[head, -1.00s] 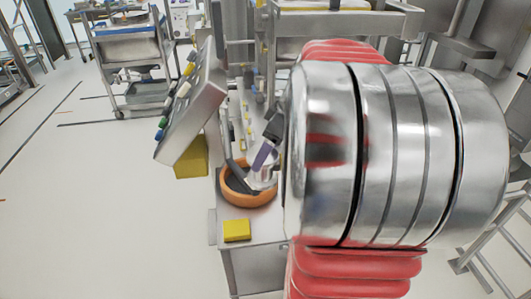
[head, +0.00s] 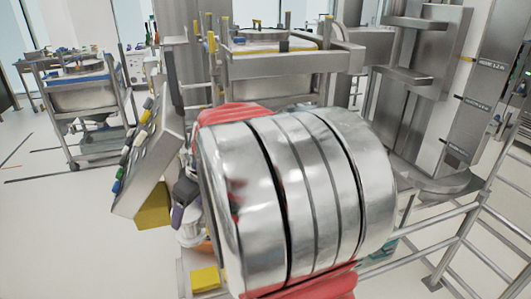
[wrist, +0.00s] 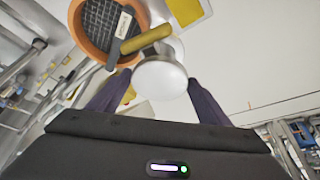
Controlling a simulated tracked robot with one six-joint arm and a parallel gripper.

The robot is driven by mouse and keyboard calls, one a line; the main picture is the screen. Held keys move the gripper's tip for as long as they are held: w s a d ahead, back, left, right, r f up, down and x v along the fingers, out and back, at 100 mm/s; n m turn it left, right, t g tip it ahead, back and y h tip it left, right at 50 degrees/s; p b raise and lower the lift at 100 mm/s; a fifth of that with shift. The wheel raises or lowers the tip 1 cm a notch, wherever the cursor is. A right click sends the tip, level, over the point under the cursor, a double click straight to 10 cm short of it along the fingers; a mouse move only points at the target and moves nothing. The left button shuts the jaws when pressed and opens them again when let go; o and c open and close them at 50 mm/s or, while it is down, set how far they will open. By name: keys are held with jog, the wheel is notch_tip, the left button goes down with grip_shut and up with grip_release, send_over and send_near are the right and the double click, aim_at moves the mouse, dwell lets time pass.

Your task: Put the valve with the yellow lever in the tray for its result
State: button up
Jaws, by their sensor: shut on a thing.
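The valve (wrist: 160,78) shows in the wrist view as a round white face with a yellow lever (wrist: 146,40) reaching up and to the right. My gripper (wrist: 157,84) has its purple fingers on either side of the valve and is shut on it. Beyond the valve, an orange round dish (wrist: 80,40) with a dark gridded inside lies at upper left. In the head view, a purple finger of my gripper (head: 179,214) shows left of my large metal arm, which hides most of the valve and the dish. I cannot tell which container is the result tray.
A slanted panel with coloured buttons (head: 145,160) stands close to my gripper. A wheeled cart (head: 85,95) stands at far left; railings are at right.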

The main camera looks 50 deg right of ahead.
jog(key=w+a+f, duration=0.1)
jog(key=w+a, duration=0.2)
jog(key=a, duration=0.3)
jog(key=w+a+f+m, duration=0.1)
jog(key=w+a+f, duration=0.1)
jog(key=w+a, duration=0.2)
jog(key=w+a+f+m+h, duration=0.1)
jog(key=w+a+f, duration=0.1)
jog(key=a, duration=0.8)
jog(key=shift+w+a, duration=0.25)
jog(key=shift+w, duration=0.45)
jog(key=shift+f, duration=0.1)
